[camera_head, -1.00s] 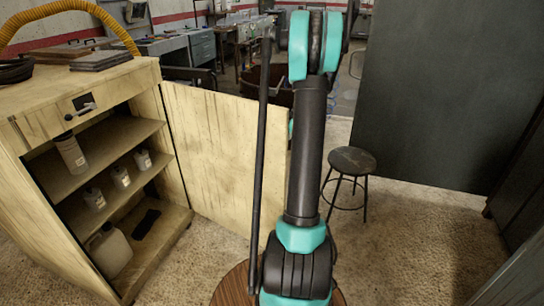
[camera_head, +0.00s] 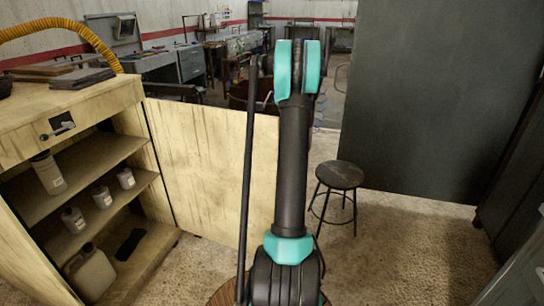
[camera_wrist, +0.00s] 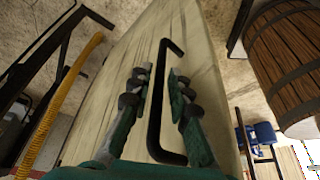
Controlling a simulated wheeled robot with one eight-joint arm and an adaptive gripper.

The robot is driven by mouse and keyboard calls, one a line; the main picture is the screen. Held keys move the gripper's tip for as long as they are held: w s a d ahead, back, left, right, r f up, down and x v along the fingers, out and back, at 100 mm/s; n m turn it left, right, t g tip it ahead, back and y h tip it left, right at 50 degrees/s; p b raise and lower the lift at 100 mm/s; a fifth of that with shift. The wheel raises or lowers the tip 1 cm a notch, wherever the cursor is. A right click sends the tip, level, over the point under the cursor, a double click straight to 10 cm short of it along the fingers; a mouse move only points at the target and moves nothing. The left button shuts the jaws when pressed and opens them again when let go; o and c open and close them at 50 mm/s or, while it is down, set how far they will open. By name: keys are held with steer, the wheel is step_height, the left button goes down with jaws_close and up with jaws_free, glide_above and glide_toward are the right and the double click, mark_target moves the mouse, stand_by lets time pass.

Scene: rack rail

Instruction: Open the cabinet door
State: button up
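The pale wooden cabinet (camera_head: 75,112) stands at the left of the head view. Its door (camera_head: 205,165) is swung wide open to the right, showing the shelves. In the wrist view the door face (camera_wrist: 120,75) fills the middle, with a long black bar handle (camera_wrist: 156,100) on it. My gripper (camera_wrist: 159,75) is open, its two fingers on either side of the handle, with gaps showing between them and the bar. I cannot tell whether either finger touches it. In the head view my arm crosses in front of the door edge and my gripper is hidden.
Bottles (camera_head: 48,173) and a jug (camera_head: 90,272) stand on the cabinet shelves. A black stool (camera_head: 340,175) stands right of my arm, before a tall dark panel (camera_head: 430,100). A wooden barrel (camera_wrist: 285,55) shows at the wrist view's right. Floor between stool and door is clear.

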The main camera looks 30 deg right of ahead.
steer(key=shift+o, duration=0.8)
steer(key=shift+w+a, duration=0.1)
steer(key=shift+a, duration=0.05)
steer(key=shift+r, duration=0.2)
steer(key=v, duration=1.1)
steer(key=shift+d+r, duration=0.25)
steer(key=shift+r, duration=0.05)
